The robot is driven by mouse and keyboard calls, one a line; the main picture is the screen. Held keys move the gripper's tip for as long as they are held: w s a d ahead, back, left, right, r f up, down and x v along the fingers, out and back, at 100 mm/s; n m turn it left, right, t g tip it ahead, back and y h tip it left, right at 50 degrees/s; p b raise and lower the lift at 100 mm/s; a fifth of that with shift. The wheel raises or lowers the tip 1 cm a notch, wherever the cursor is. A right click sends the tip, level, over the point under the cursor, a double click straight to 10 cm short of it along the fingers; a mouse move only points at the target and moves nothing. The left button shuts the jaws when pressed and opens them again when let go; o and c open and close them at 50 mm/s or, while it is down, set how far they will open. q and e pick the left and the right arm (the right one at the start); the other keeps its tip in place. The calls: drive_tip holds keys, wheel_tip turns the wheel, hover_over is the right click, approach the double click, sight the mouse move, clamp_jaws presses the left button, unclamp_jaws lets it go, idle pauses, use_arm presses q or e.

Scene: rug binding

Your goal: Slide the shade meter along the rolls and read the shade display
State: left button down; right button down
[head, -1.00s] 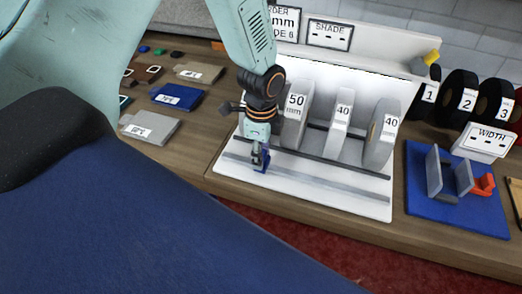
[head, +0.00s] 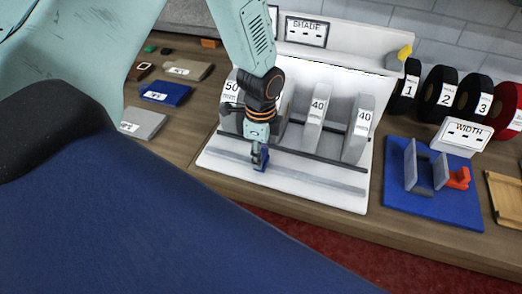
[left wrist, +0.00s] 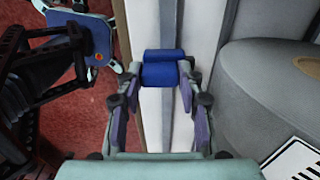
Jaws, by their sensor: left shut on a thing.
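The shade meter, a small blue block (head: 263,162), sits on the grey rail (head: 318,179) in front of the rolls. My left gripper (head: 257,156) is shut on it; in the left wrist view the fingers flank the blue block (left wrist: 161,73). The grey 50 mm roll (head: 230,92) is partly hidden behind my left arm. Two grey rolls marked 40, a middle one (head: 315,118) and a right one (head: 359,130), stand farther right. The shade display (head: 305,31) at the back shows only dashes. My right gripper is not in view.
A blue mat (head: 402,200) with a grey gauge and the width display (head: 463,137) lie to the right. Black rolls numbered 1 to 3 and a red roll (head: 507,110) stand behind. Sample swatches (head: 166,94) lie to the left. The rail right of the meter looks clear.

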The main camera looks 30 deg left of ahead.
use_arm(q)
drive_tip(key=shift+a, duration=0.1)
drive_tip(key=c, duration=1.1)
unclamp_jaws()
drive_tip(key=shift+r, duration=6.05)
drive_tip(key=shift+s, duration=0.1)
